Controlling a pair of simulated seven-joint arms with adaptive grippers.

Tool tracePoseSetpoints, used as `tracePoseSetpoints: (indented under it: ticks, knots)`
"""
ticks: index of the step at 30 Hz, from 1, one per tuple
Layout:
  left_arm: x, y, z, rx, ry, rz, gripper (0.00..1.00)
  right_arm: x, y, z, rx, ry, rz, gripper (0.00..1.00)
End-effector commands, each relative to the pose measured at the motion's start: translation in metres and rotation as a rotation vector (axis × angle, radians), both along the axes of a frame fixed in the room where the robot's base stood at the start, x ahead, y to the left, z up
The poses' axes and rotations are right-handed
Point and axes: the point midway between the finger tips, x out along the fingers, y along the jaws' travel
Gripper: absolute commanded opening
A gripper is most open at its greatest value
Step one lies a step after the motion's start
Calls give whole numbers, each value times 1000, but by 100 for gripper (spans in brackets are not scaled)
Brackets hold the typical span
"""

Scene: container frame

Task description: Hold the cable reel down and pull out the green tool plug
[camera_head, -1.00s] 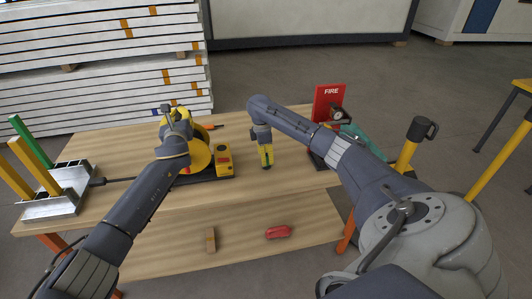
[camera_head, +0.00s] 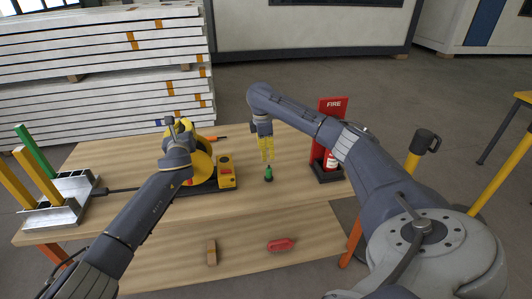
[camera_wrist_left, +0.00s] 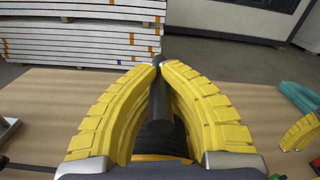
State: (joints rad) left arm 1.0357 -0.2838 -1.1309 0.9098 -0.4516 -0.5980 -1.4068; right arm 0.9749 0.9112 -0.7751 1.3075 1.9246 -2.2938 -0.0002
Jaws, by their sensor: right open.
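The cable reel (camera_head: 204,162) has a yellow drum on a dark base, with a yellow socket box (camera_head: 226,170) at its right side. My left gripper (camera_wrist_left: 159,67) is at the reel, its yellow fingers shut on a dark bar (camera_wrist_left: 160,108) of it; the arm hides part of the drum. The green tool plug (camera_head: 268,174) stands on the table right of the base, apart from the socket box. My right gripper (camera_head: 267,150) is open and empty just above the plug, pointing down.
A red fire board with an extinguisher (camera_head: 331,158) stands right of the plug. A metal rack (camera_head: 62,208) with green and yellow posts is at the left. An orange-handled tool (camera_head: 216,138) lies behind the reel. A red object (camera_head: 281,245) and a wooden-looking block (camera_head: 211,252) lie on the lower shelf.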

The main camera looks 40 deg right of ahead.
Motion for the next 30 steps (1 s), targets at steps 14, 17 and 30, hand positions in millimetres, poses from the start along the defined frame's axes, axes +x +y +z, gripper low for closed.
tracePoseSetpoints:
  ticks: [14, 17, 30]
  knots:
    - [0, -1, 3, -1, -4, -2, 31, 0, 0, 0, 0, 0, 0, 45]
    - [0, -1, 3, -2, -3, -1, 31, 0, 0, 0, 0, 0, 0, 45]
    - [-18, 11, 1, -3, -2, -1, 31, 0, 0, 0, 0, 0, 0, 45]
